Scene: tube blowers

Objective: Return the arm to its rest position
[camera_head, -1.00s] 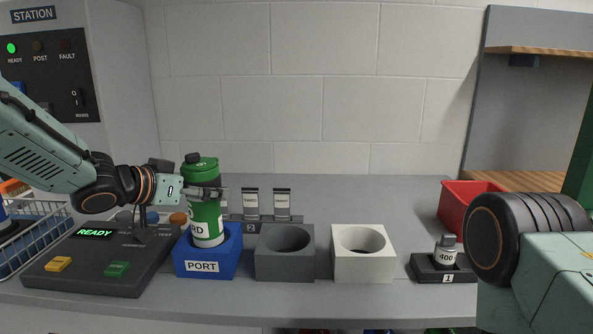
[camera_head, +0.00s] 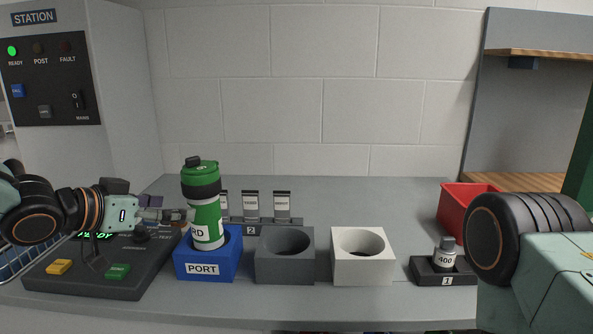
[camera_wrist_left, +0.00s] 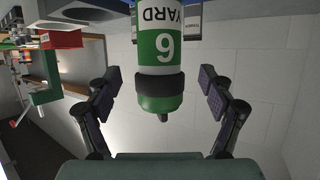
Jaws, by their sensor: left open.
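The green and white bottle (camera_head: 205,205) with a black band and green cap stands upright in the blue PORT block (camera_head: 232,262). My left gripper (camera_head: 178,214) is open, just left of the bottle in the head view. In the left wrist view the bottle (camera_wrist_left: 160,72) shows upside down between the spread fingers of the left gripper (camera_wrist_left: 155,78), with gaps on both sides. Part of my right arm shows at the right, but its gripper is not in view.
A control panel (camera_head: 128,285) with yellow and green buttons lies below my left arm. A grey block (camera_head: 285,268) and a white block (camera_head: 363,268), each with a round hole, stand right of the port. A small 400 weight (camera_head: 444,258) and a red bin (camera_head: 455,200) are near my right arm.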

